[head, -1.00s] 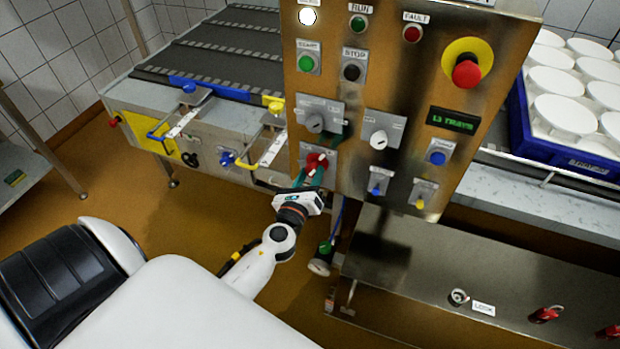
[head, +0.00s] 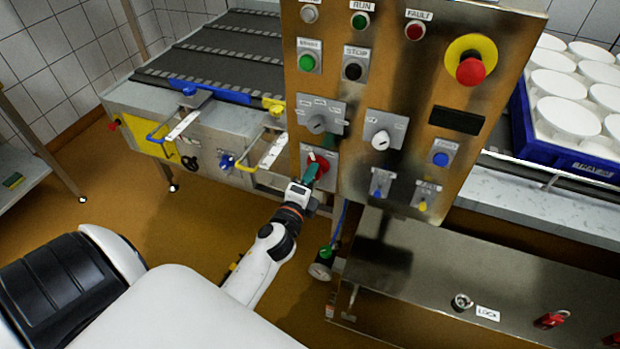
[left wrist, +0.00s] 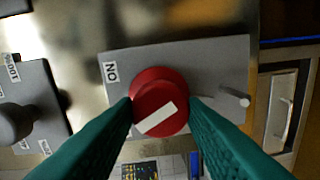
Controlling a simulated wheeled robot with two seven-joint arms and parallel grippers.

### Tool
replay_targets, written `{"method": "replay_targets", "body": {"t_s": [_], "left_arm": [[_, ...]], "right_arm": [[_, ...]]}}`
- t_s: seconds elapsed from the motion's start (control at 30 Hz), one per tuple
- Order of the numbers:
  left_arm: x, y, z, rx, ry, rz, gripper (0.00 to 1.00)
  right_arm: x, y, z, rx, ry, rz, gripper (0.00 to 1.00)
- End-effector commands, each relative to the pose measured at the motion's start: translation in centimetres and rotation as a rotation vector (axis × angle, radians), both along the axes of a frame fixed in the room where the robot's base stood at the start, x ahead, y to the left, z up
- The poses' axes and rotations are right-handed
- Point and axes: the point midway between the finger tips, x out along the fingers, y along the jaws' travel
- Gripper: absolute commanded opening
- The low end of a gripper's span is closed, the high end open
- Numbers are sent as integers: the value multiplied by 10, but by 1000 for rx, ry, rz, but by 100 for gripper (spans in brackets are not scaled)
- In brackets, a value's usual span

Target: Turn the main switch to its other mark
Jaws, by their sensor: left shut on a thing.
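The main switch is a red round knob (head: 323,169) on a grey plate low on the left side of the steel control panel. In the left wrist view the red knob (left wrist: 155,84) carries a white bar, which lies tilted. An ON mark (left wrist: 111,72) shows beside it on the plate; I cannot make out another mark. My left gripper (head: 312,174) has its green fingers on the knob. In the left wrist view the left gripper (left wrist: 161,106) is shut on the knob, one finger on each side. My right gripper is not in view.
The panel (head: 408,75) also bears a grey selector (head: 317,124), a white selector (head: 380,140), a red emergency stop (head: 470,70) and a dark display (head: 457,121). A conveyor (head: 220,55) stands behind left. A blue crate (head: 570,155) of white moulds stands right.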

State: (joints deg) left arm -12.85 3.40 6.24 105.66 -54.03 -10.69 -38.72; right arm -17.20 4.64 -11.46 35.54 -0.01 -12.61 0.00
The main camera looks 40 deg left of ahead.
Motion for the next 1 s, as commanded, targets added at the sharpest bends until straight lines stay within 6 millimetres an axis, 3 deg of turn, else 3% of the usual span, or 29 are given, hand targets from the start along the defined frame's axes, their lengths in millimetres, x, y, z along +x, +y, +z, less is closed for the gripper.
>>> {"method": "replay_targets", "body": {"t_s": [0.4,1.0], "left_arm": [[0,0,-1,-239,-55,1,15],[0,0,-2,-296,-68,1,15]], "right_arm": [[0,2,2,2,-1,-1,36],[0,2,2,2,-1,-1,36]]}}
